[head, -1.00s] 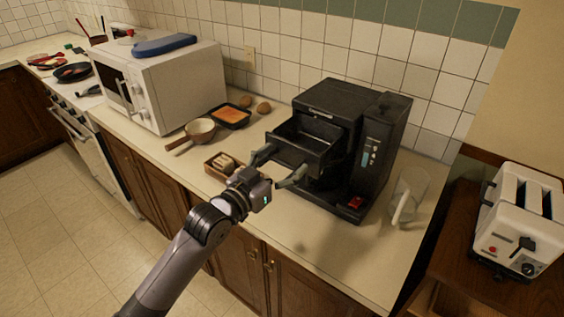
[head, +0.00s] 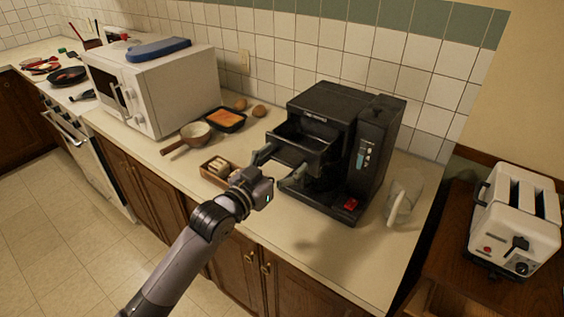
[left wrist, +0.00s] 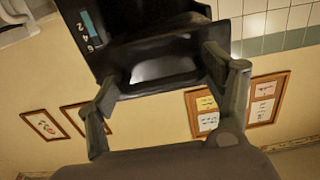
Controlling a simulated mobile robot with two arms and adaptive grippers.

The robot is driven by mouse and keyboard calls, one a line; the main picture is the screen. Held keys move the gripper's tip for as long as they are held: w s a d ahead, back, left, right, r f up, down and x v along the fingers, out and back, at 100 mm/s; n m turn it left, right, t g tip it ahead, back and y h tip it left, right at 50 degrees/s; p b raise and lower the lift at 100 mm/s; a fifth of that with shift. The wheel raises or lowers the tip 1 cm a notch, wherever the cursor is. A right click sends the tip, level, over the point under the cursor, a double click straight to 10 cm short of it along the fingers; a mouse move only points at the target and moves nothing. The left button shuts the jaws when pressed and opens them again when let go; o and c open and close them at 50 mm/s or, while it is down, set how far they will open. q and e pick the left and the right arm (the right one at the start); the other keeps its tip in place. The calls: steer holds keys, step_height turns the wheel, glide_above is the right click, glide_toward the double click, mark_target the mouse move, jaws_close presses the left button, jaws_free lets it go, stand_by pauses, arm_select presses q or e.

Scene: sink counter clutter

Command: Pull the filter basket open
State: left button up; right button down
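The black coffee machine (head: 373,150) stands on the counter. Its filter basket (head: 302,150) juts from the front like a drawer, and its hollow top shows. My left gripper (head: 277,166) is at the basket's front with its fingers spread wide. In the left wrist view the fingers of my left gripper (left wrist: 163,80) stand on either side of the basket (left wrist: 160,72). I see no clear grip; whether the fingertips touch its sides I cannot tell. My right gripper is not in view.
A glass jug (head: 403,197) stands right of the machine. A small wooden box (head: 216,172), a pan (head: 195,134) and a dark tray (head: 227,120) lie to the left, near the microwave (head: 155,88). A toaster (head: 514,222) is at right. The front counter is clear.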

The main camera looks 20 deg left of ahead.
arm_select(q)
steer(key=shift+o, duration=0.3)
steer(key=shift+r, duration=0.15)
steer(key=shift+a, duration=0.15)
steer(key=shift+s+a, duration=0.15)
steer(key=shift+s, duration=0.2)
steer(key=v, duration=1.1)
steer(key=shift+d, duration=0.25)
steer(key=shift+s, duration=0.15)
